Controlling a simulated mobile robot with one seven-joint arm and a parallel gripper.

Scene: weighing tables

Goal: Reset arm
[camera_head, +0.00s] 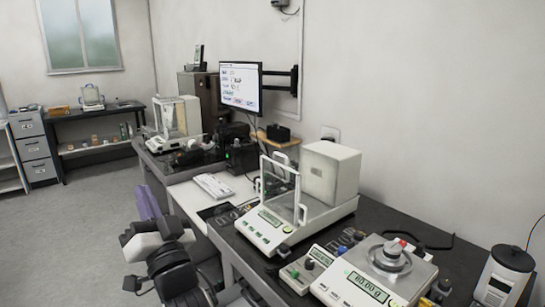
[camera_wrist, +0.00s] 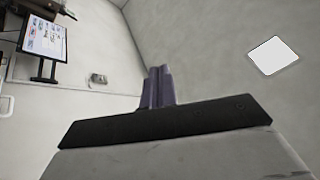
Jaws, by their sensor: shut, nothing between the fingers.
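My gripper (camera_head: 147,192) shows at the lower left of the head view, its purple fingers pointing up, at the end of my folded grey and black arm. It is left of the weighing table and apart from it. In the wrist view the two purple fingers (camera_wrist: 158,72) stand together, shut and empty, in front of the pale wall and ceiling. Part of my arm is cut off by the bottom edge of the head view.
The dark table (camera_head: 449,262) holds a balance with a glass shield (camera_head: 268,229) and another balance (camera_head: 372,283) with a metal piece on its pan. A white keyboard (camera_head: 212,186) and a monitor (camera_head: 241,86) are farther back. The grey floor (camera_head: 75,225) at left is clear.

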